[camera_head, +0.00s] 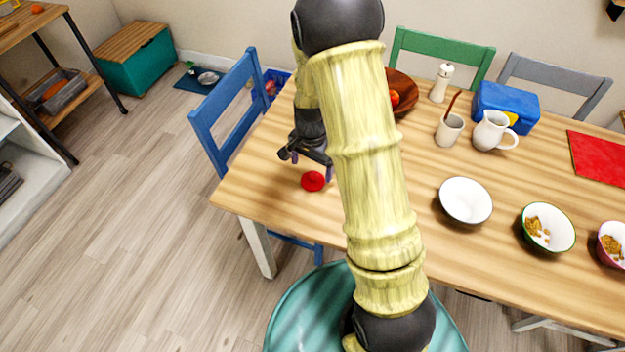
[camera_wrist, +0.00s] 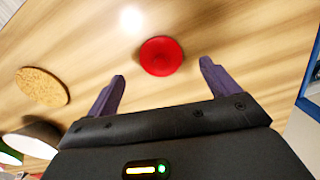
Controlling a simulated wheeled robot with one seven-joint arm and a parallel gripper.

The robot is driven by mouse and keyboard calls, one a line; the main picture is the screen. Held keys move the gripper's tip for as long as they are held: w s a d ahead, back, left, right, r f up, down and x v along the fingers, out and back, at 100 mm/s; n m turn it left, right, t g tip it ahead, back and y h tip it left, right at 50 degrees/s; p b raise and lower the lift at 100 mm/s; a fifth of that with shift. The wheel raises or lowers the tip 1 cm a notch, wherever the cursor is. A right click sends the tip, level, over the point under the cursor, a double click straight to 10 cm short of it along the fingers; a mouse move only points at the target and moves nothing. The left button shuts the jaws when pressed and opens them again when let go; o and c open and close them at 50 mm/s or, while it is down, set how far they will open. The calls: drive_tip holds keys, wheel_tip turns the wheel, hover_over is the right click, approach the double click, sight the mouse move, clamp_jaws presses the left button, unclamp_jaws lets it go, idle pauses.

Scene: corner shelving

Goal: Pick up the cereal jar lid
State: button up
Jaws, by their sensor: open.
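A round red lid (camera_head: 313,181) with a small knob lies on the wooden table (camera_head: 400,215) near its left front corner. My gripper (camera_head: 307,166) is above the table, just behind the lid in the head view. In the wrist view the red lid (camera_wrist: 161,56) lies beyond my fingertips, roughly centred between them. My gripper (camera_wrist: 162,72) is open there, its two purple fingers spread and empty. The lid and fingers look apart. No jar is clearly visible; my arm hides part of the table.
A white bowl (camera_head: 466,201), a bowl with cereal (camera_head: 547,228), a white pitcher (camera_head: 492,131), a cup (camera_head: 449,131) and a blue box (camera_head: 506,106) stand to the right. A round cork-coloured mat (camera_wrist: 42,87) lies left in the wrist view. A blue chair (camera_head: 229,113) stands at the table's left edge.

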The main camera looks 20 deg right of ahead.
sight(311, 177)
wheel_tip(311, 177, down, 5)
drive_tip(key=shift+a+f, duration=0.1)
idle(0.6)
drive_tip(key=shift+c, duration=0.2)
drive_tip(key=c, duration=1)
